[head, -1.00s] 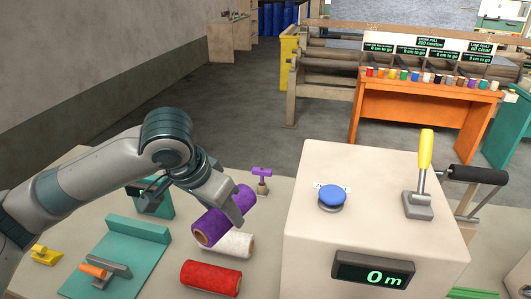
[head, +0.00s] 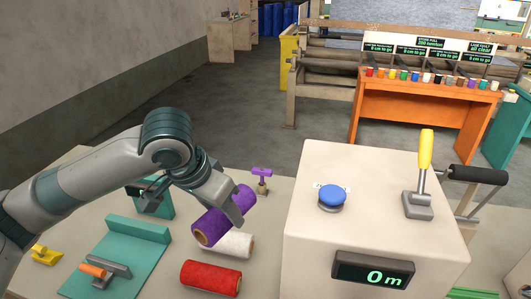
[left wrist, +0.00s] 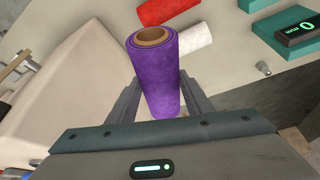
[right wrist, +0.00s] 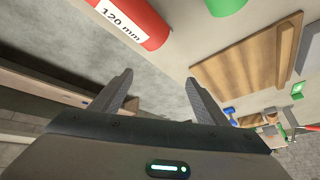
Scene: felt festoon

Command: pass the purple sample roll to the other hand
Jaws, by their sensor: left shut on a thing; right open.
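The purple sample roll (head: 216,228) is a felt roll with a brown cardboard core. My left gripper (head: 226,204) is shut on it and holds it tilted above the table, over the white roll. In the left wrist view the purple roll (left wrist: 155,80) lies between the two fingers, its hollow end pointing away from the palm. My right gripper (right wrist: 158,92) shows only in the right wrist view. It is open and has nothing between its fingers. The right arm is not in the head view.
A white roll (head: 235,244) and a red roll (head: 211,278) lie on the table below. A large beige box (head: 350,185) with a blue button (head: 331,197) and yellow-handled lever (head: 425,160) stands to the right. In the right wrist view a red cylinder (right wrist: 140,20) marked 120 mm is near.

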